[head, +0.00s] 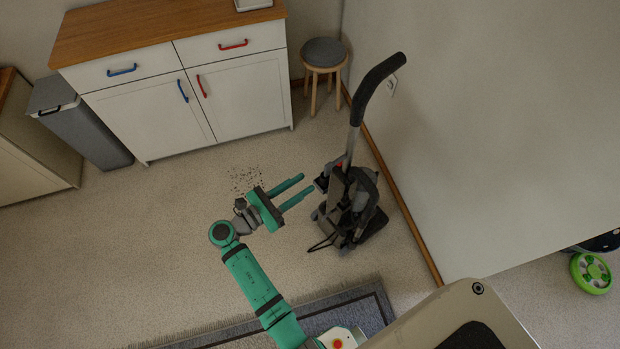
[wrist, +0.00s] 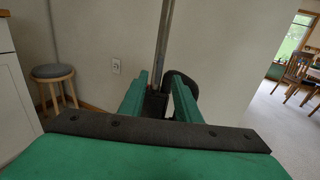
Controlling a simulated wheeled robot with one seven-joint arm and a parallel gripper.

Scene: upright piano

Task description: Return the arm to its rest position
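My green arm reaches out over the carpet in the head view, bent at the elbow. My gripper (head: 296,190) has its two green fingers spread apart, with nothing visible held between them. The fingers point right, toward an upright vacuum cleaner (head: 349,205) with a dark curved handle. The fingertips are close to its left side; I cannot tell whether they touch it. In the wrist view, my gripper (wrist: 158,85) is open and the vacuum's grey pole (wrist: 164,45) rises beyond and between the fingers. The lower part of the vacuum is mostly hidden by the fingers there.
Dark crumbs (head: 245,179) lie on the carpet beside my gripper. A white cabinet (head: 190,100), a grey bin (head: 78,120) and a round stool (head: 324,55) stand at the back. The wall (head: 480,120) is close behind the vacuum. A grey rug (head: 345,312) lies in front.

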